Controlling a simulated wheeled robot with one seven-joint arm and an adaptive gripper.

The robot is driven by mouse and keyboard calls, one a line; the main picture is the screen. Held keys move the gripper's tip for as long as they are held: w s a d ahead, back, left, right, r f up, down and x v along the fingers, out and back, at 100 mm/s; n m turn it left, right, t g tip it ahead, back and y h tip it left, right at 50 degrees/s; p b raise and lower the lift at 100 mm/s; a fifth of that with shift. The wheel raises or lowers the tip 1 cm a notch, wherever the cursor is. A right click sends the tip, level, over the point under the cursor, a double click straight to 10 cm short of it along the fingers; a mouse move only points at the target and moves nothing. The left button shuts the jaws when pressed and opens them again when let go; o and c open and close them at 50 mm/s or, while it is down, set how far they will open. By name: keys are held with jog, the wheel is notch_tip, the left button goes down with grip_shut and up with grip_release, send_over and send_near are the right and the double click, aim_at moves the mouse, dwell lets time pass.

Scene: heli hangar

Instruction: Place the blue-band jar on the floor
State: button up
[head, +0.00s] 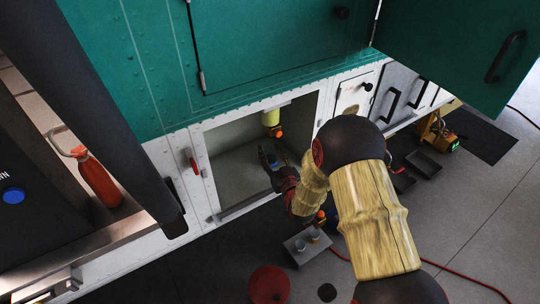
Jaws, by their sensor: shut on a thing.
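My gripper (273,160) reaches into the open compartment (230,140) low in the helicopter's side. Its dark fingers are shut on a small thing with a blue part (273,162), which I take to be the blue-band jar. Most of the jar is hidden by the fingers, and its band cannot be made out clearly. Jar and gripper are inside the opening, near its right side; whether the jar touches the compartment floor I cannot tell. The grey hangar floor (215,265) lies below and in front.
A yellow cylinder with an orange end (271,120) is at the compartment's back. Below stand a grey box with small cups (308,246) and a red bucket (268,284). Black trays (425,162) and a red hose (470,281) lie right. A red bottle (98,180) stands left.

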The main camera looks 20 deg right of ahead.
jog(key=shift+f, duration=0.1)
jog(key=shift+f, duration=0.1)
jog(key=o, duration=1.1)
jog(key=shift+c, duration=0.2)
jog(key=shift+o, duration=0.5)
